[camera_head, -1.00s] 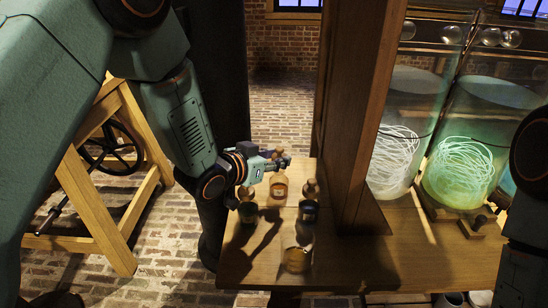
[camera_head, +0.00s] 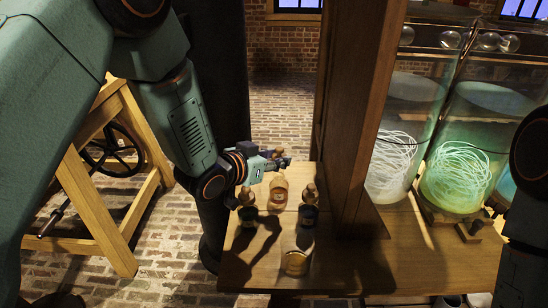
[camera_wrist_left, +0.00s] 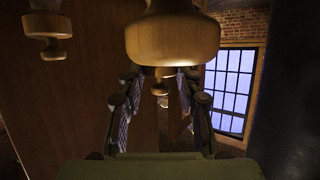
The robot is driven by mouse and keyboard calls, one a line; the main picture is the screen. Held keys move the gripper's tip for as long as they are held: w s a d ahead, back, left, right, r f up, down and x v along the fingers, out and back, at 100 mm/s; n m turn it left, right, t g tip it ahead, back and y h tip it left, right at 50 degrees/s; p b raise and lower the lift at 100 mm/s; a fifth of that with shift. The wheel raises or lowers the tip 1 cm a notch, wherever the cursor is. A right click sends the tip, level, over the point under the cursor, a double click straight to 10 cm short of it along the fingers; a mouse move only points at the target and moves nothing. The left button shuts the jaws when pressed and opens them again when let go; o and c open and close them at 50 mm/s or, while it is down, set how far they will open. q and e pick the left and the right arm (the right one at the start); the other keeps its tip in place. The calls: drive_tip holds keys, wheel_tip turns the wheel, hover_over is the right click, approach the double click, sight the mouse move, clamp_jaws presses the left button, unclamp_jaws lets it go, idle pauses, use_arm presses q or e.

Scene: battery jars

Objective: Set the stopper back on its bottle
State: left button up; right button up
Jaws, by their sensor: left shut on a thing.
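My left gripper (camera_head: 282,162) reaches in from the left, just above the amber bottle (camera_head: 278,196) at the back of the small wooden table. In the left wrist view, which looks upside down, its fingers (camera_wrist_left: 157,92) are on both sides of a small brown stopper (camera_wrist_left: 160,88). The gripper is shut on this stopper. The amber bottle's body (camera_wrist_left: 172,38) fills the top of that view, its neck in line with the stopper. I cannot tell whether the stopper is fully seated. My right gripper is out of view.
A dark stoppered bottle (camera_head: 309,213) stands right of the amber one, another dark bottle (camera_head: 248,213) to the left. A low amber glass vessel (camera_head: 295,263) stands nearer the front. A wooden post (camera_head: 358,110) rises close on the right, with large glass jars (camera_head: 458,170) beyond.

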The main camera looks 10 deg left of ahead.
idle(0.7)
use_arm(q)
drive_tip(key=o, duration=0.5)
drive_tip(key=shift+s, duration=0.1)
drive_tip(key=shift+p+v, duration=3.15)
drive_tip(key=shift+v, duration=2.3)
